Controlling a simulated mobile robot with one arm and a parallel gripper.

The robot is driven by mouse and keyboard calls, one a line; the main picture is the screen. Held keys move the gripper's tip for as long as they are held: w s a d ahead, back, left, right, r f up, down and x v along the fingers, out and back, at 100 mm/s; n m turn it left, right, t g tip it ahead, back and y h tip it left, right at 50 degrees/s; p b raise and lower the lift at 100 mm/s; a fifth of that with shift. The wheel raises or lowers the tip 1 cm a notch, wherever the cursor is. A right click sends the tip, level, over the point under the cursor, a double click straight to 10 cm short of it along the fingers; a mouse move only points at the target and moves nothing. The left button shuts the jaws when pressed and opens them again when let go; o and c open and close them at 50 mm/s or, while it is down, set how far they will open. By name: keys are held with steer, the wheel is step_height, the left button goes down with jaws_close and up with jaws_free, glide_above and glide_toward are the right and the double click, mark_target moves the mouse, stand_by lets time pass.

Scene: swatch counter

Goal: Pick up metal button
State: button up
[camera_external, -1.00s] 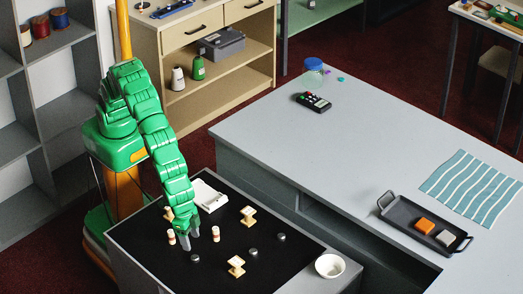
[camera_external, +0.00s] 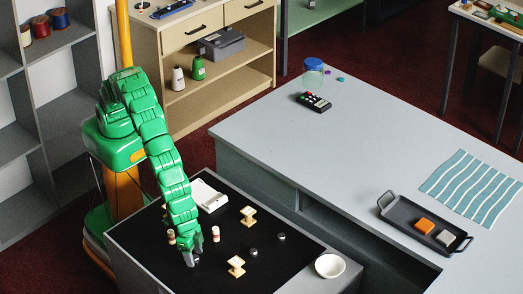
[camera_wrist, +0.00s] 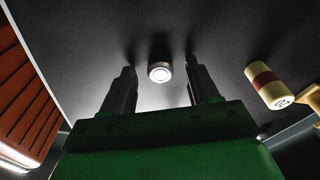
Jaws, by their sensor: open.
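In the wrist view a round silver metal button (camera_wrist: 160,72) lies on the black mat, between the tips of my gripper (camera_wrist: 161,67). The fingers stand apart on its left and right, with a gap on each side, so nothing is held. In the external view my gripper (camera_external: 191,260) is low at the mat's front left, and it mostly hides this button.
A white tray (camera_external: 209,196) lies behind. A white bowl (camera_external: 330,266) stands at the right corner.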

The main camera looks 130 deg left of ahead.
mark_target(193, 262)
steer(key=shift+c, duration=0.2)
jaws_close()
stand_by(0.3)
steer(key=shift+r, duration=0.6)
step_height(193, 262, up, 2)
steer(key=shift+s+r, duration=0.1)
steer(key=s+a+r, duration=0.3)
steer(key=s+r, duration=0.6)
steer(key=s, duration=0.4)
steer(key=shift+s+a+r, duration=0.2)
steer(key=shift+a+r, duration=0.1)
steer(key=shift+a, duration=0.05)
